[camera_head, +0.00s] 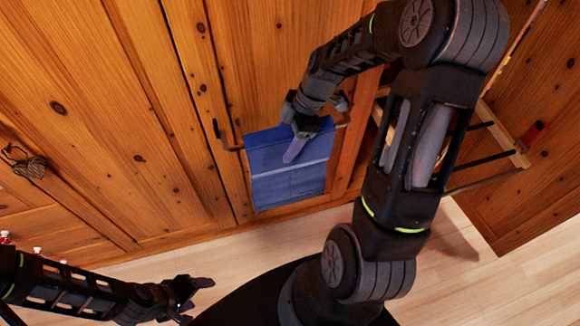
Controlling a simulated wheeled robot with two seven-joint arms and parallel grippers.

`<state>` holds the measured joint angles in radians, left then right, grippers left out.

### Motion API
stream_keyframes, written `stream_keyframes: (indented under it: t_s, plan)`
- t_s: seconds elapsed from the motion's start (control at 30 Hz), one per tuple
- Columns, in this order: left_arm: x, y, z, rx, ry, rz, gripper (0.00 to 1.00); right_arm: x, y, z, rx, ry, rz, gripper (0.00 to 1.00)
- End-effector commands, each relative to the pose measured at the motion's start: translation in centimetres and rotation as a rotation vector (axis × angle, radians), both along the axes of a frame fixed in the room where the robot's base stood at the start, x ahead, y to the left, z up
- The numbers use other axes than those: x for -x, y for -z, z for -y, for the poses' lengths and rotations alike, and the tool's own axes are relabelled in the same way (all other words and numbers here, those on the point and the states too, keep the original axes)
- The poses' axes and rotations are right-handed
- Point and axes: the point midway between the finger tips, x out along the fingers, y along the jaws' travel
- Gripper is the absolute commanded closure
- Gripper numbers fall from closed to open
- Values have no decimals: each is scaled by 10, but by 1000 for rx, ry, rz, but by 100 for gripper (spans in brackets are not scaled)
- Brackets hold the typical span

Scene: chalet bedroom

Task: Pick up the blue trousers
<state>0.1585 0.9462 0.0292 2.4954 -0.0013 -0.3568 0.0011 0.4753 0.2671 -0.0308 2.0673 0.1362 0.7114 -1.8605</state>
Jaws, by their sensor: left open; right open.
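The blue trousers (288,187) hang folded over a dark metal bar (234,148) on the wooden front, in the middle of the head view. My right gripper (306,130) is open at the upper right part of the trousers. One finger lies in front of the blue cloth; the other is mostly hidden behind the wrist near the bar's right end. I cannot tell whether the fingers touch the cloth. My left gripper (197,296) is open and empty at the lower left, over the floor and well away from the trousers.
Wooden panels (130,120) fill the back. A wooden rack with dark rods (490,155) stands at the right, close to my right arm. A dark knob or padlock (30,167) is at the far left. Pale floor (480,270) is clear at the lower right.

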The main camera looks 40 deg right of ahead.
Motion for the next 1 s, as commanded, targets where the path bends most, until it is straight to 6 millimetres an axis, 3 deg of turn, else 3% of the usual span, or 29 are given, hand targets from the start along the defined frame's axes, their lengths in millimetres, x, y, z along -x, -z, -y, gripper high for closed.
stream_keyframes:
  t_s: [0.3,1.0]
  plan:
    - [0,0,0,0,0,0,35,0,0,0,0,0,0,35]
    - [0,0,0,0,0,0,35,0,0,0,0,0,0,92]
